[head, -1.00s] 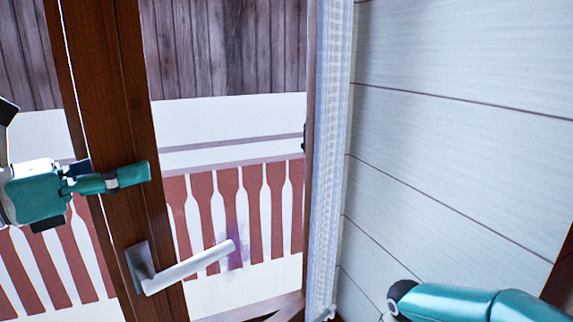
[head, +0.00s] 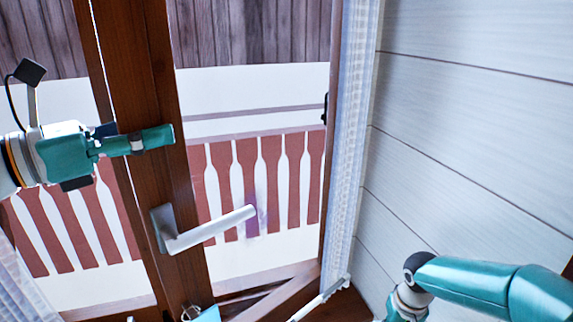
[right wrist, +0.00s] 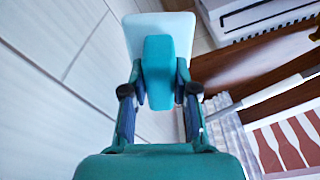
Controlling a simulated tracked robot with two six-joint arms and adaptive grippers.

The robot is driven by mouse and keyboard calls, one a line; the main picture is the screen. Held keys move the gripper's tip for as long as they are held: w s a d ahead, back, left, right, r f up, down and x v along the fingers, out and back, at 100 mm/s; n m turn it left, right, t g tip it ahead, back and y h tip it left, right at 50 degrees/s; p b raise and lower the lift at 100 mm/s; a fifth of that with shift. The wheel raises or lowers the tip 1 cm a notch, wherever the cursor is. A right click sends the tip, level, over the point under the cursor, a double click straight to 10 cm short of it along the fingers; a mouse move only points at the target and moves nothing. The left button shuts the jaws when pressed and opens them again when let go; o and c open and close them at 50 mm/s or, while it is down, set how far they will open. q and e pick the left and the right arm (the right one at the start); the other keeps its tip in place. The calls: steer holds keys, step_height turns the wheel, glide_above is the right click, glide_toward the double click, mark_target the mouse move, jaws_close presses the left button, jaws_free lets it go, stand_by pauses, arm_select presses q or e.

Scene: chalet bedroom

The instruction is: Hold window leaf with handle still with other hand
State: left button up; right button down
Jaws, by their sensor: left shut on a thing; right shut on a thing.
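The window leaf (head: 150,80), with a brown wooden frame, stands upright at the left of the head view. Its grey lever handle (head: 212,229) points right and slightly up. My left gripper (head: 165,135) is shut on the leaf's frame above the handle, its teal finger lying across the wood. A faint purple smudge (head: 250,216) shows in the pane area right of the handle.
A pale panelled wall (head: 470,120) stands at the right, with a whitish curtain (head: 350,150) beside the window opening. A red and white balcony railing (head: 270,180) shows outside. A white slatted object (right wrist: 255,20) is at the top right of the right wrist view.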

stand_by(0.7)
steer(key=s+a+r+m+g+y, duration=0.1)
steer(key=s+a+r+m+g, duration=0.2)
steer(key=a, duration=0.7)
steer(key=s+a+r+m+g+y, duration=0.1)
steer(key=s+a+r+m, duration=0.3)
steer(key=a, duration=0.5)
steer(key=a+r+m+t+y, duration=0.3)
steer(key=a+r+m+y, duration=0.2)
steer(key=r+m, duration=0.2)
steer(key=a+r+m+t+y, duration=0.3)
steer(key=a+r+m+y, duration=0.15)
steer(key=r+m, duration=0.3)
steer(key=shift+w+r+m+t, duration=0.3)
steer(key=shift+w+m+t, duration=0.55)
steer(key=shift+t, duration=0.6)
steer(key=shift+w+r+m+t, duration=0.35)
steer(key=shift+w+m+t, duration=0.35)
steer(key=shift+m+t, duration=0.5)
steer(key=shift+w+r+m+t, duration=0.3)
steer(key=shift+w+m+t, duration=0.45)
steer(key=shift+t, duration=0.9)
steer(key=shift+x, duration=1.4)
steer(key=shift+r, duration=0.2)
